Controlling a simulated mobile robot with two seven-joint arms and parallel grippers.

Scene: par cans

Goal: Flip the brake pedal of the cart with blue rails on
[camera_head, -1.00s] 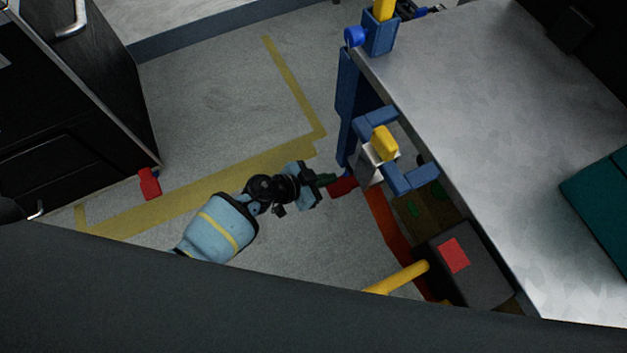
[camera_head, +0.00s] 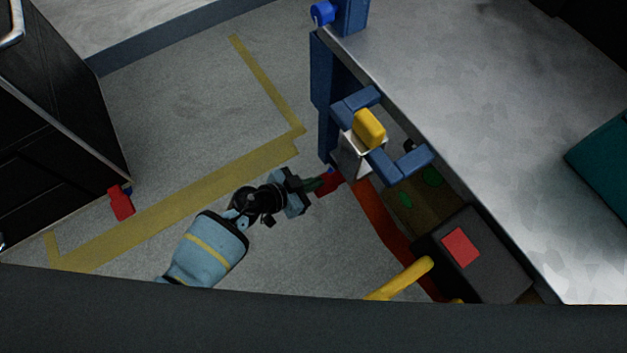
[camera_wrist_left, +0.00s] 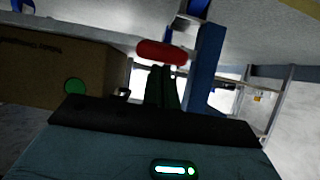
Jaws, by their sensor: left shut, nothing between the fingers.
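The cart with blue rails is a metal-topped cart (camera_head: 440,70) with a blue post (camera_head: 322,85), on the right in the head view. A red brake pedal (camera_head: 330,181) sits low by the post; in the wrist view the red pedal (camera_wrist_left: 162,52) lies just beyond the fingertips, beside a blue post (camera_wrist_left: 204,70). My left gripper (camera_head: 313,185) is shut and empty, its dark green fingers pointing at the pedal. The fingers (camera_wrist_left: 162,88) are together in the wrist view. I cannot tell whether they touch the pedal. My right gripper is not in view.
A black cabinet (camera_head: 55,140) with another red pedal (camera_head: 121,203) stands at left. A brown box (camera_head: 425,205) with green spots and a dark box (camera_head: 485,265) with a red patch are beside the metal top's edge. Grey floor (camera_head: 200,110) with yellow tape is open between.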

